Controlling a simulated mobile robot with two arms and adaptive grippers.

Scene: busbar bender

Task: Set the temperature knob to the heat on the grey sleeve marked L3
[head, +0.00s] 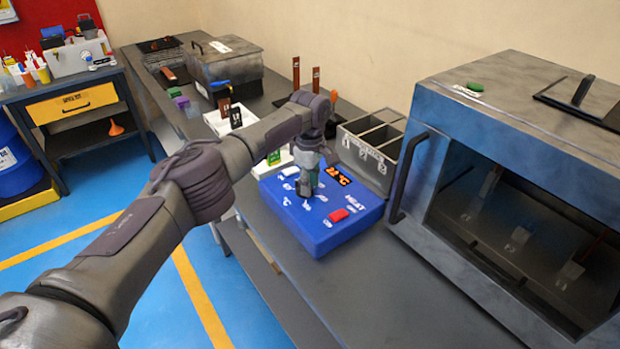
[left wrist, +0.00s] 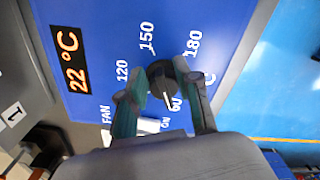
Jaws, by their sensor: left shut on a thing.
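The blue control box (head: 318,238) stands on the grey bench, and its orange display (left wrist: 70,62) reads 22 °C. My left gripper (head: 307,186) reaches down onto the box. In the left wrist view its two fingers are closed around the dark round temperature knob (left wrist: 162,72). The knob's white pointer (left wrist: 168,99) points toward the 60 mark. The 120, 150 and 180 marks are also readable around it. Grey sleeves (head: 571,270) show dimly inside the oven; I cannot read L3 on any of them. My right gripper is out of view.
The box has a red HEAT switch (head: 339,215) and a white FAN switch (head: 290,171). The oven (head: 440,150) stands close on the right with its door handle (head: 407,178) facing the box. A numbered grey bin (head: 362,168) stands behind.

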